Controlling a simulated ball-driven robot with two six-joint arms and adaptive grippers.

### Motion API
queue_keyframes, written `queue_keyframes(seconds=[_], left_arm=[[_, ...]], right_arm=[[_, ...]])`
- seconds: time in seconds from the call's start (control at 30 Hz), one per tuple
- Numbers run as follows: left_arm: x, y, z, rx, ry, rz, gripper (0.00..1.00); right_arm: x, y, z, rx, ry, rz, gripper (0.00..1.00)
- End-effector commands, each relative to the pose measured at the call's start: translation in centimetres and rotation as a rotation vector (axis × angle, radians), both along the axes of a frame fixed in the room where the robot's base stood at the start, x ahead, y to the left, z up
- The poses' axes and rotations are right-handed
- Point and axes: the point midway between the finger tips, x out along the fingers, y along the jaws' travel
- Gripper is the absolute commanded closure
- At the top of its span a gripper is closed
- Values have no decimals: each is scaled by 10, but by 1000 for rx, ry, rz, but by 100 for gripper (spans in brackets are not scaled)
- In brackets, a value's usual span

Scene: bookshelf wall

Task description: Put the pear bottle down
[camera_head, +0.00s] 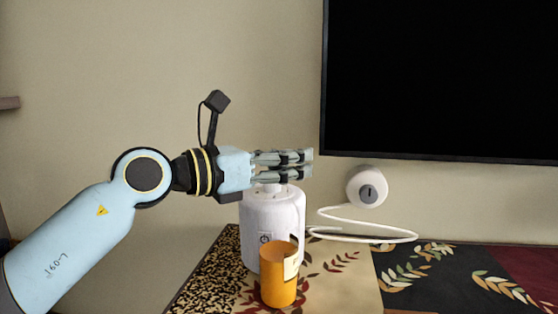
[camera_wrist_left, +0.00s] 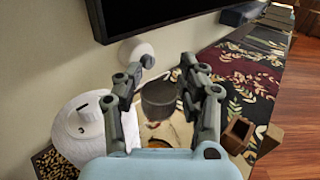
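My left gripper (camera_head: 308,166) reaches in from the left, just above a white canister (camera_head: 272,228). Its fingers are spread, and I see nothing gripped between them in the head view. In the left wrist view the fingers (camera_wrist_left: 163,72) stand apart, with a dark rounded object (camera_wrist_left: 158,98) showing in the gap; no clear contact shows. An orange container (camera_head: 277,280) with a pale label stands in front of the canister on the table. I cannot tell which thing is the pear bottle. My right gripper is not in view.
The table has a patterned leaf cloth (camera_head: 345,285), mostly clear to the right. A round white device (camera_head: 367,187) with a looped white cord (camera_head: 380,236) sits by the wall. A black screen (camera_head: 445,80) hangs above. Brown boxes (camera_wrist_left: 238,132) show in the wrist view.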

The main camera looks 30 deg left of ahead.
Motion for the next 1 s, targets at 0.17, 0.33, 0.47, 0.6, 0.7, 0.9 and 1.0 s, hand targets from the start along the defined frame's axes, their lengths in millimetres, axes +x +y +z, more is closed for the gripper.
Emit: queue_keyframes(seconds=[0.17,0.33,0.47,0.6,0.7,0.9,1.0], left_arm=[[-13,8,2,5,1,0,60],[-40,24,4,10,5,-2,60],[-62,37,6,10,5,-3,60],[-82,49,6,7,4,-4,60],[-91,55,6,6,3,-3,60],[-101,62,6,1,0,-1,60],[-103,63,5,0,0,-1,60]], right_arm=[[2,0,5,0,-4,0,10],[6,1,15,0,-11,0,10],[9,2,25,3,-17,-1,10],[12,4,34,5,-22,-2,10],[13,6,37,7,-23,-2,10],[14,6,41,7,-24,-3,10],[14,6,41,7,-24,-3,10]])
